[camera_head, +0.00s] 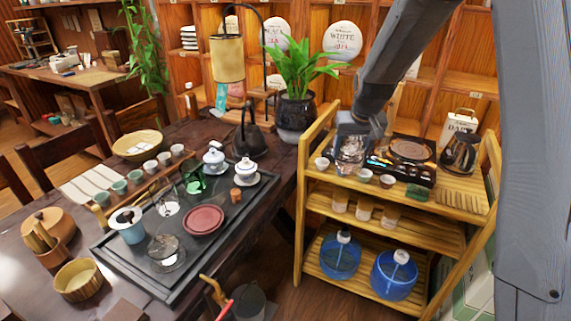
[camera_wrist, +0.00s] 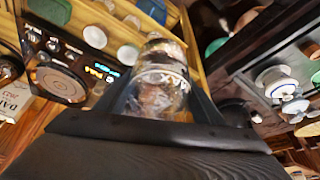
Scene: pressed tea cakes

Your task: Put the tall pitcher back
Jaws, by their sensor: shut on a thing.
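My gripper (camera_head: 352,138) is at the left part of the cart's top shelf, pointing down. It is shut on a clear glass vessel, which looks like the tall pitcher (camera_head: 348,163). In the wrist view the glass pitcher (camera_wrist: 160,88) sits between the two fingers, with pale lettering on its side and brownish tones showing through. I cannot tell whether its base touches the shelf or hangs just above it. The wooden cart (camera_head: 303,178) stands right of the dark table. The black tea tray (camera_head: 120,246) lies on that table.
Small cups (camera_head: 387,181) stand at the shelf's front edge. A black electric stove panel (camera_head: 410,150) and a dark glass kettle (camera_head: 461,154) are to the right. A potted plant (camera_head: 297,110) stands behind left. The tea tray carries a red plate (camera_head: 203,220) and lidded white bowls (camera_head: 246,170).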

